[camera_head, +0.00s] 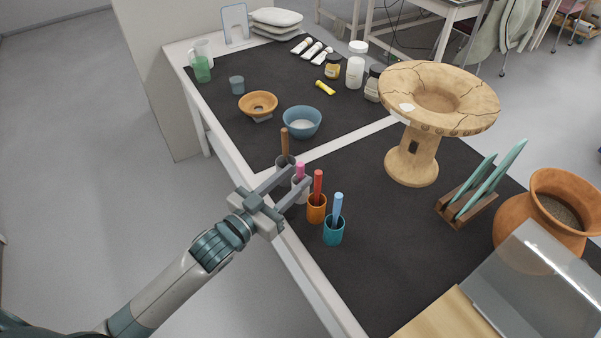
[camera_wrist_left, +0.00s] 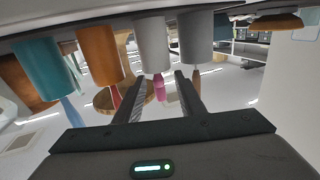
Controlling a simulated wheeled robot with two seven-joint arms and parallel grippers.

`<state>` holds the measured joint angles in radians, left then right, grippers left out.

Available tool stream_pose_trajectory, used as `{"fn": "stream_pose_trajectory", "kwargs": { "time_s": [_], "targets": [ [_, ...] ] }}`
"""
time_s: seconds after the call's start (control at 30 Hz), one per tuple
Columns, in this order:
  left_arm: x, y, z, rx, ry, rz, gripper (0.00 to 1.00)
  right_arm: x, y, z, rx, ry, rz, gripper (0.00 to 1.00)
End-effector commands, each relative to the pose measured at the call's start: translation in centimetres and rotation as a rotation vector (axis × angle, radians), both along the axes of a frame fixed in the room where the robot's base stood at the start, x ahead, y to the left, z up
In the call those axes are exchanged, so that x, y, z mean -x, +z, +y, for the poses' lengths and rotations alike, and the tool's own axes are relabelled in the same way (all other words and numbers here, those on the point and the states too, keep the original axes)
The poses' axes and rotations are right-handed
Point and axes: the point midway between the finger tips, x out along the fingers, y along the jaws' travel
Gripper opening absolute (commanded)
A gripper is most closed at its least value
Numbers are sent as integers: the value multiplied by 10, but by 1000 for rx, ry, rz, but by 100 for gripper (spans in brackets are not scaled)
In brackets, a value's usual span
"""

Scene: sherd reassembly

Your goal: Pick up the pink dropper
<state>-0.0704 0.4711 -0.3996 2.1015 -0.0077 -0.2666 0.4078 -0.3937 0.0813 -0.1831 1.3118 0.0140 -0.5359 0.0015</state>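The pink dropper (camera_head: 299,169) stands upright in a white cup (camera_head: 301,194) in the row of cups near the table's left edge. My left gripper (camera_head: 299,176) reaches in from the left with its fingers apart on both sides of the dropper. In the left wrist view, which is upside down, the pink dropper (camera_wrist_left: 158,91) shows between the two open fingers (camera_wrist_left: 160,79), with a visible gap on each side. The white cup (camera_wrist_left: 150,42) lies beyond the fingertips. My right gripper is in neither view.
A grey cup with a brown tool (camera_head: 285,143) stands close behind. An orange cup (camera_head: 316,210) with a red tool and a teal cup (camera_head: 334,232) with a blue tool stand in front. A cracked wooden stand (camera_head: 412,165) is to the right, across clear dark mat (camera_head: 350,180).

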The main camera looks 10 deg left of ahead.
Motion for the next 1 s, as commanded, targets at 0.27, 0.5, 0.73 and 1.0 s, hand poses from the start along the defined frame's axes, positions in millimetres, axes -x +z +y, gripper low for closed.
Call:
{"fn": "stream_pose_trajectory", "kwargs": {
  "time_s": [0.27,0.5,0.73,1.0],
  "targets": [
    [-13,0,-7,0,0,0,36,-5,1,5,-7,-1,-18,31],
    [-13,0,-7,0,0,0,36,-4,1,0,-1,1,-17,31],
    [-25,1,-14,0,0,-1,36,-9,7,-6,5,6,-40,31],
    [-53,0,-30,0,1,1,36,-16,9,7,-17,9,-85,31]
  ]
}}
